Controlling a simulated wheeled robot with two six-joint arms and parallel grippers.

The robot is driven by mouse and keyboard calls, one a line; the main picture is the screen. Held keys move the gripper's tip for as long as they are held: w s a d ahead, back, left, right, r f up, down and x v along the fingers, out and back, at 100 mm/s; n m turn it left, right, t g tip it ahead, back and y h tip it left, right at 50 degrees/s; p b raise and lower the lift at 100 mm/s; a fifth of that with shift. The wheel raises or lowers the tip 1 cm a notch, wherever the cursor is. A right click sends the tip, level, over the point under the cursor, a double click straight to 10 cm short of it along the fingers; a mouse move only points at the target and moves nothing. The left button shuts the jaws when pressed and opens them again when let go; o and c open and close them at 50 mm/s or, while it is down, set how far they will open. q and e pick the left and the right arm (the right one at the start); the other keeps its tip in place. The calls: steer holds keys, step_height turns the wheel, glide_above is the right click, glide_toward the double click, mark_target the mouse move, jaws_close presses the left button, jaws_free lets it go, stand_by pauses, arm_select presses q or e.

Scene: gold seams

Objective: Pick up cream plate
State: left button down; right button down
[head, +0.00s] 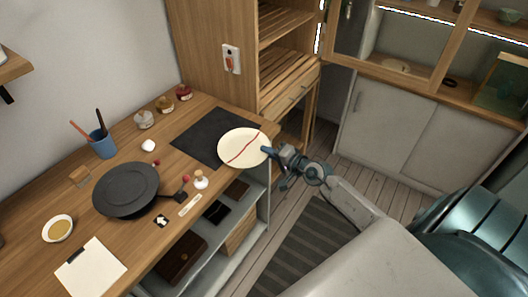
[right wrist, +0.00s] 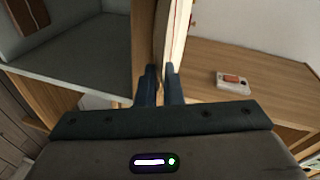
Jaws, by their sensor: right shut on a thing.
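The cream plate (head: 240,147) has a thin red line running across it. In the head view it is over the right end of the wooden desk, partly over the black mat. My right gripper (head: 268,151) is shut on the plate's right rim. In the right wrist view the plate (right wrist: 178,35) shows edge-on as a thin pale strip between the two dark fingers (right wrist: 159,88). I cannot tell how far the plate is above the mat. My left gripper is not in view.
The black mat (head: 195,139) lies on the desk. A dark round turntable (head: 126,190), a blue cup (head: 102,144) with tools, a small bowl (head: 58,228), a clipboard (head: 90,268) and small jars stand to the left. Shelves are below the desk; a wooden cabinet (head: 215,50) stands behind.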

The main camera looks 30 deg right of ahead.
steer(key=shift+r, duration=0.5)
step_height(320, 180, up, 2)
steer(key=shift+r+p, duration=0.15)
steer(key=shift+p, duration=0.2)
steer(key=s+a+r+p, duration=0.1)
steer(key=s+a+p, duration=0.35)
steer(key=s, duration=1.05)
steer(key=w+a+r+n+g+y+b, duration=0.1)
steer(key=w+a+r+n+y+b, duration=0.1)
steer(key=w+a+r, duration=0.4)
steer(key=a+r+y+b, duration=0.1)
steer(key=a+r+b, duration=0.1)
steer(key=a+r, duration=0.3)
steer(key=shift+a+r+n+y, duration=0.15)
steer(key=shift+a+n+y, duration=0.15)
steer(key=shift+a, duration=0.8)
steer(key=shift+w, duration=0.1)
